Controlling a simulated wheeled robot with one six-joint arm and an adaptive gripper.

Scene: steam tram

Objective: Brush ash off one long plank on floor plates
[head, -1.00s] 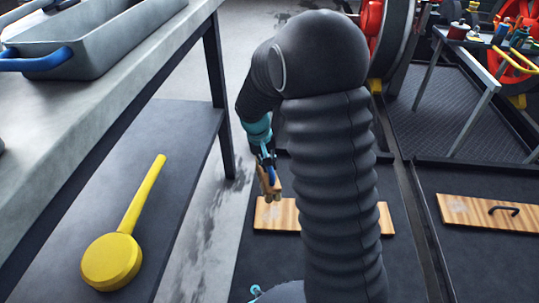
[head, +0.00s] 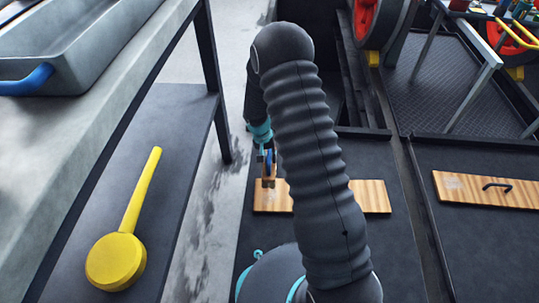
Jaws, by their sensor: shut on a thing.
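A long wooden plank (head: 375,196) lies flat on a dark floor plate (head: 395,262); my arm covers its middle. My gripper (head: 267,168) is shut on a small wooden-coloured brush (head: 268,183) with a blue part by the fingers. The brush is over the left part of the plank; whether it touches the wood I cannot tell. A second plank (head: 456,190) with a dark handle lies on the plate to the right and has a pale grey patch near its left end.
A yellow mallet-like tool (head: 118,260) lies on the lower shelf of a bench at left. A grey tray (head: 95,60) with a blue handle sits on top. Red wheels (head: 367,18) and a small table (head: 478,70) stand at the back right.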

